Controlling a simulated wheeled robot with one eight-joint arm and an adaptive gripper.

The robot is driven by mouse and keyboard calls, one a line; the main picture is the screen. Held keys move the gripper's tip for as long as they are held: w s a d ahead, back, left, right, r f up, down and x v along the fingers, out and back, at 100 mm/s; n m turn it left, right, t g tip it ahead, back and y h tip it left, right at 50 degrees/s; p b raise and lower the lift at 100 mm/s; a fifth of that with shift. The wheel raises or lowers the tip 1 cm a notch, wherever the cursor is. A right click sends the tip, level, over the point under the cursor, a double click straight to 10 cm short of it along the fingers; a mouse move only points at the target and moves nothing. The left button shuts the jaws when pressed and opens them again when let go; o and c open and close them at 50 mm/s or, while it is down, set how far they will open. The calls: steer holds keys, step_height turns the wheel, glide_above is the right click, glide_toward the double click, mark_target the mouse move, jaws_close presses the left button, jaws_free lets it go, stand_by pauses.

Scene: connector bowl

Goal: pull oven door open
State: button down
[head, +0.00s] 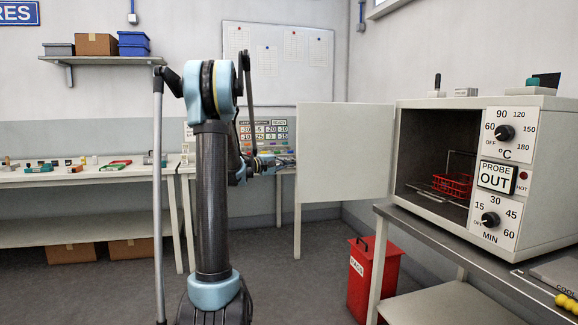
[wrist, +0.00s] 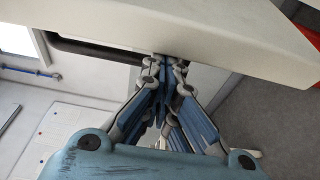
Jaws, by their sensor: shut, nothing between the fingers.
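The white oven (head: 545,215) stands on a bench at the right. Its door (head: 345,150) is swung wide open to the left, and the dark chamber shows a red basket (head: 452,185) on a rack. My gripper (head: 291,161) is at the door's free left edge in the head view. In the wrist view my gripper (wrist: 166,64) has its fingers together and empty, with the tips right at the pale door (wrist: 200,25). A dark bar, probably the handle (wrist: 95,52), runs along the door beside the tips. Whether they touch is unclear.
A red bin (head: 373,280) stands on the floor below the door. The metal bench (head: 440,222) holds the oven. A table (head: 90,178) with small parts lines the back left wall. The grey floor between is clear.

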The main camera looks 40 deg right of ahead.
steer(key=s+a, duration=0.1)
steer(key=s, duration=0.3)
steer(key=s+a+t, duration=0.1)
steer(key=s+a, duration=0.1)
steer(key=s, duration=0.2)
steer(key=s+a+n+t, duration=0.1)
steer(key=s, duration=0.2)
steer(key=shift+s+a, duration=0.3)
steer(key=shift+s, duration=0.1)
steer(key=w, duration=0.4)
steer(key=s+a, duration=0.2)
steer(key=a, duration=0.7)
steer(key=shift+a, duration=0.2)
